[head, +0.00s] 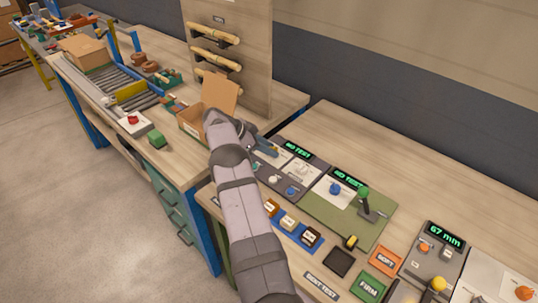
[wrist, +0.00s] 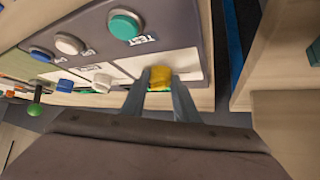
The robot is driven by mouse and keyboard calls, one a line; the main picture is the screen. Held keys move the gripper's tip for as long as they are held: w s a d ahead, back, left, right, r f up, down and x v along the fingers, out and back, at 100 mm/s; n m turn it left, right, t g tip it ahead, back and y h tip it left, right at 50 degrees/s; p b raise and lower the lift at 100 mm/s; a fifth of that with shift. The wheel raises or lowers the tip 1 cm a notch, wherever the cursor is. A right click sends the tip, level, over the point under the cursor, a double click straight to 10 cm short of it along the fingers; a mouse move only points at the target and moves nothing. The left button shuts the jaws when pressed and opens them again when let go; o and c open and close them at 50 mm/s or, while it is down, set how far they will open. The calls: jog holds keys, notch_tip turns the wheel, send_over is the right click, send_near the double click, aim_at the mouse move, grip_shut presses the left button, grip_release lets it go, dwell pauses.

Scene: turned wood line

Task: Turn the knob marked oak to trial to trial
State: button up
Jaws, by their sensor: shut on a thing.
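In the wrist view, a yellow knob (wrist: 160,74) stands on a white plate of the dark grey panel (wrist: 180,25). My gripper (wrist: 159,82) has one finger on each side of the knob and is shut on it. The words on the plates are too small or turned to read, so I cannot tell the knob's marking or pointer position. In the head view, my gripper (head: 266,149) is at the panel's far left end, and my arm hides the yellow knob.
A teal button (wrist: 124,25) labelled TEST, a white button (wrist: 70,44) and a blue button (wrist: 41,54) are on the same panel. A green-knobbed lever (head: 364,194) stands to the right. An open cardboard box (head: 190,118) is to the left. Displays read NO TEST.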

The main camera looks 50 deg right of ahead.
jog(key=shift+d+r, duration=0.15)
jog(key=shift+r, duration=0.05)
dwell(0.3)
jog(key=o, duration=0.9)
jog(key=shift+o, duration=0.8)
jog(key=shift+f, duration=0.1)
jog(key=b+v, duration=0.2)
jog(key=v, duration=0.4)
jog(key=shift+w+a+r, duration=0.2)
jog(key=shift+a+r, duration=0.25)
jog(key=shift+a, duration=0.05)
